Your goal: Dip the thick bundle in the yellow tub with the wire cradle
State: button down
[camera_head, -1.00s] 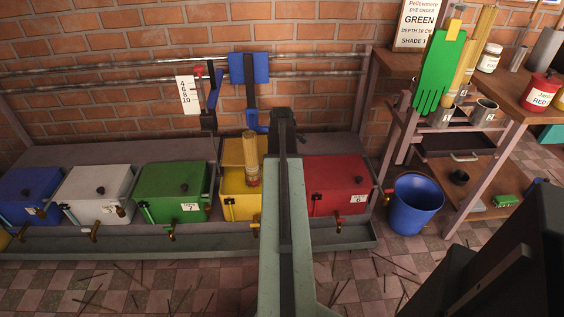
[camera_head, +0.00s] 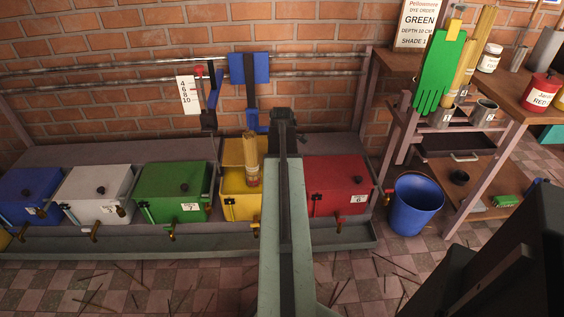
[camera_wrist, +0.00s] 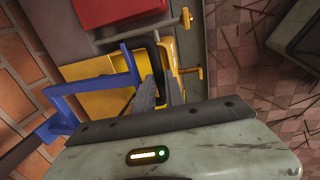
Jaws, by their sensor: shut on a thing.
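A blue forked bracket (camera_wrist: 92,86) is beside the fingers. I cannot tell the wire cradle apart clearly.
Closed green (camera_head: 172,190) and red (camera_head: 337,187) tubs flank the yellow one. White and blue tubs stand further left. A blue bucket (camera_head: 415,205) and a shelf cart (camera_head: 490,165) with a green glove and more bundles stand right. Thin sticks litter the floor.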

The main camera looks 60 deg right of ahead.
jog(key=shift+d, duration=0.15)
notch_tip(320, 180, down, 4)
jog(key=b, duration=0.4)
jog(key=shift+f, duration=0.15)
jog(key=c, duration=1.4)
grip_release()
jog(key=shift+f, duration=0.1)
notch_tip(320, 180, up, 8)
jog(key=a+p, duration=0.1)
jog(key=p, duration=0.6)
jog(key=shift+s+a+f, duration=0.15)
jog(key=shift+s+a, duration=0.05)
jog(key=shift+s, duration=0.25)
